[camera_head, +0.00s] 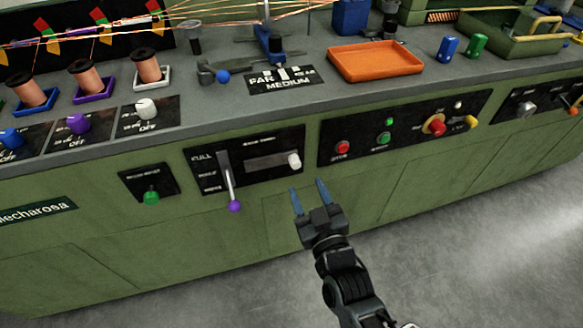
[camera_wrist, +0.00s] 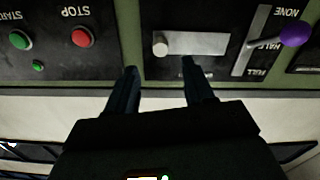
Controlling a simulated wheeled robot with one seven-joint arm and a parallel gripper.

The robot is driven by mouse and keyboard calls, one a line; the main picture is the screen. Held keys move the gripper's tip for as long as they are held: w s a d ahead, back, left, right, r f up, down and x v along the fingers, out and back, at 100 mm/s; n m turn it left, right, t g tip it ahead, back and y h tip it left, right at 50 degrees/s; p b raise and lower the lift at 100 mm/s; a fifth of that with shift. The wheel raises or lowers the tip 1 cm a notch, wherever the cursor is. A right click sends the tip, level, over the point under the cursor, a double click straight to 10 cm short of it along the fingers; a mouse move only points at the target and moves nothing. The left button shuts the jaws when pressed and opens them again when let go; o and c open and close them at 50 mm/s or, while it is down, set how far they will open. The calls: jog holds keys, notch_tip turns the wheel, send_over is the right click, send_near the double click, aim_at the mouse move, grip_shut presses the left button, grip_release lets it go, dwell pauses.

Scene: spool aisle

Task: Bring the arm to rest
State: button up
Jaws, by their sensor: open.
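My gripper (camera_head: 309,193) is open and empty, with its two bluish fingers apart. It is in front of the green machine's front face, below and between the lever panel and the button panel in the head view. In the wrist view, my gripper (camera_wrist: 158,72) points at the panels, with nothing between the fingers. A lever with a purple knob (camera_head: 234,206) points down at the left of the gripper. A slider with a white knob (camera_head: 294,160) is just above the fingers. Whether the fingers touch the machine face cannot be told.
A red button (camera_head: 342,147) and a green button (camera_head: 383,138) are right of the fingers. An orange tray (camera_head: 376,75) sits on the counter. Copper spools (camera_head: 148,66) stand at the left. The floor (camera_head: 480,240) at the right is clear.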

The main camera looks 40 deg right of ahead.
jog(key=s+a+r+g+y+p, duration=0.1)
jog(key=s+a+r, duration=0.2)
jog(key=s, duration=0.6)
jog(key=s+a+r+y+p, duration=0.1)
jog(key=s+a+r+p, duration=0.2)
jog(key=s, duration=0.6)
jog(key=s+d+r+n+g+y, duration=0.1)
jog(key=s+r+y, duration=0.2)
jog(key=s+r, duration=0.8)
jog(key=shift+s+d+r+y, duration=0.3)
jog(key=shift+s+d+r, duration=0.05)
jog(key=shift+s, duration=0.45)
